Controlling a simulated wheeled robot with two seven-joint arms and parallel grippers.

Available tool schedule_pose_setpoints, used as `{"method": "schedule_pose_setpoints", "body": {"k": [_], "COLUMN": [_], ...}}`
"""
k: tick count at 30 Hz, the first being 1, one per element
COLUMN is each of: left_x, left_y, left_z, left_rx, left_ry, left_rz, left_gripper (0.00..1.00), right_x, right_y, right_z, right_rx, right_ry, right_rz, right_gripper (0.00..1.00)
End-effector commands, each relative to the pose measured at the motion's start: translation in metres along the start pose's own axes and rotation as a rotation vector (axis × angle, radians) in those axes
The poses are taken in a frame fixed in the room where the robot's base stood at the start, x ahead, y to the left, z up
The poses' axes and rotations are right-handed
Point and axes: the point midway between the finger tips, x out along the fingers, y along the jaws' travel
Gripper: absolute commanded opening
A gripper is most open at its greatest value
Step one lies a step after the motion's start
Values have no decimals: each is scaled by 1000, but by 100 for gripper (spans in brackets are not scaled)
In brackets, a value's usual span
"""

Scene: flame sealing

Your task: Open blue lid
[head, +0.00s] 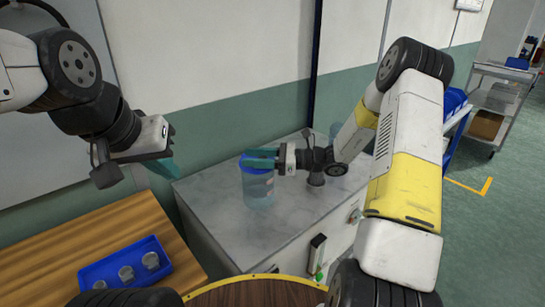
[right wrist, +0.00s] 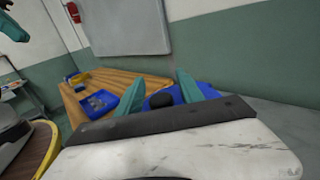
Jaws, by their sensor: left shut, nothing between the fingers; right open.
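A clear container (head: 258,188) with a blue lid (head: 254,166) stands upright on the grey cabinet top. My right gripper (head: 262,158) is open at the height of the lid, with its teal fingers at the lid's top. In the right wrist view, the blue lid (right wrist: 207,90) shows behind the fingers (right wrist: 163,92), and a dark knob (right wrist: 161,100) sits between them. I cannot tell whether the fingers touch the knob. My left gripper (head: 166,160) is shut and empty, in the air left of the container, well apart from it.
A blue tray (head: 97,272) with three small clear cups lies on the wooden table (head: 130,222) at lower left. A shelf cart (head: 500,100) stands far right. The cabinet's front-left top is clear.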

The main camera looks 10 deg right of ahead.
Motion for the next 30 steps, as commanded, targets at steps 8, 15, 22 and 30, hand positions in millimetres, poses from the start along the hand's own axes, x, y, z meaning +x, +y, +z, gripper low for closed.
{"method": "schedule_pose_setpoints", "body": {"k": [8, 15, 22, 30], "left_x": [0, 0, 0, 0], "left_y": [0, 0, 0, 0], "left_z": [0, 0, 0, 0], "left_rx": [0, 0, 0, 0], "left_ry": [0, 0, 0, 0], "left_rz": [0, 0, 0, 0], "left_gripper": [0, 0, 0, 0], "right_x": [-57, -69, -60, -59], "right_y": [-1, 21, 58, 100], "right_z": [0, 16, 37, 57], "right_rx": [-8, -98, -267, -474], "right_ry": [-4, 85, 239, 405], "right_rz": [-3, 78, 206, 345], "right_gripper": [44, 44, 44, 44]}}
